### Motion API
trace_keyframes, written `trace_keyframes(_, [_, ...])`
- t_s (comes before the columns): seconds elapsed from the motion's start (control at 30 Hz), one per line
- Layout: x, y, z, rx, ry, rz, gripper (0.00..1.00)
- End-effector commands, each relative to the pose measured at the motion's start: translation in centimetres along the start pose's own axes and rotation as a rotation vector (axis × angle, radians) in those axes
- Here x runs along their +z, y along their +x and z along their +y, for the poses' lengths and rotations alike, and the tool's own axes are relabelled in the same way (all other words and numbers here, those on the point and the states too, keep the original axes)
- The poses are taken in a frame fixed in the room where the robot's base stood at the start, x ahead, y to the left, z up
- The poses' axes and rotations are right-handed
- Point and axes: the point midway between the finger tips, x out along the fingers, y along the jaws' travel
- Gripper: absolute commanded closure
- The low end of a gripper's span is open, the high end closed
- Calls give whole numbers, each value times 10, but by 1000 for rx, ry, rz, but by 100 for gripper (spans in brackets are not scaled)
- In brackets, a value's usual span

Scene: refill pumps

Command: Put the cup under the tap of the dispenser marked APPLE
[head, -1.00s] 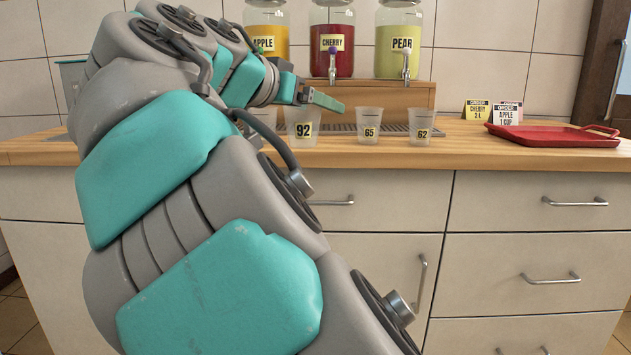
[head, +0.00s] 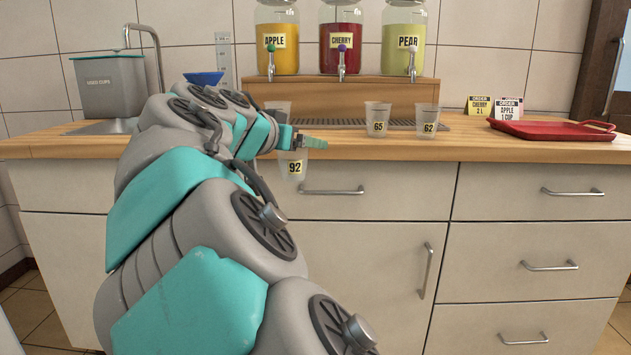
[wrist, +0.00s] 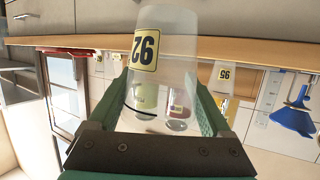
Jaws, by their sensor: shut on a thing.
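The APPLE dispenser (head: 277,62) holds orange liquid and is the left one of three on the wooden stand. Its tap (head: 271,68) has a green knob. My gripper (head: 303,143) is shut on the clear cup marked 92 (head: 294,170) and holds it in front of the counter's front edge, partly below the top. In the wrist view the cup (wrist: 178,80) sits between both fingers (wrist: 168,95) and looks empty; that view is upside down. Another clear cup (head: 279,106) stands behind my gripper, partly hidden. Cups 65 (head: 377,118) and 62 (head: 427,120) stand farther right on the counter.
CHERRY (head: 341,45) and PEAR (head: 403,45) dispensers stand to the right. A dark drip grate (head: 390,123) lies before the stand. A red tray (head: 550,131) and order cards (head: 480,106) are at right. A blue funnel (head: 204,78) and used-cups bin (head: 110,88) are at left.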

Motion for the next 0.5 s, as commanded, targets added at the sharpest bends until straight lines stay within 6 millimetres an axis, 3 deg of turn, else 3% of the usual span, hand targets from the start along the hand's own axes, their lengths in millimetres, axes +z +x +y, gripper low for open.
trace_keyframes(0.33, [101, 73, -20, -128, -47, -1, 68])
trace_keyframes(0.5, [150, 107, -12, -170, -60, -3, 68])
